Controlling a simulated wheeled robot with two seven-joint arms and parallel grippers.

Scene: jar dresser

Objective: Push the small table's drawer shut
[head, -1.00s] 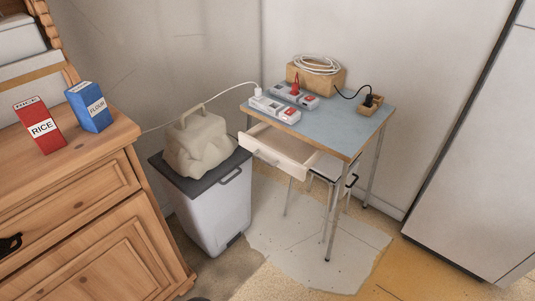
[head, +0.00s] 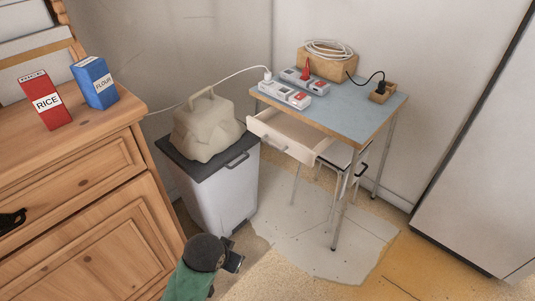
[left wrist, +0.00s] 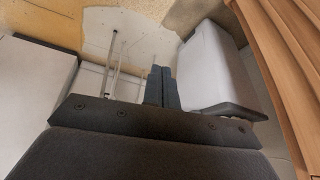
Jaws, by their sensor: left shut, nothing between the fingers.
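The small table (head: 352,108) has a blue-grey top and metal legs and stands against the back wall. Its pale drawer (head: 286,137) is pulled out at the front and looks empty inside. My left gripper (head: 236,262) comes in at the bottom of the head view, low in front of the bin and well apart from the drawer. In the left wrist view its two dark fingers (left wrist: 161,88) are together with nothing between them. Table legs (left wrist: 112,55) show beyond them; the drawer cannot be made out there. My right gripper is out of view.
A grey bin (head: 222,190) with a dark lid and a beige bag (head: 205,128) on it stands left of the drawer. A wooden dresser (head: 85,190) is at left. A stool (head: 340,158) is under the table. Power strips (head: 285,93) lie on the tabletop. Floor before the table is clear.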

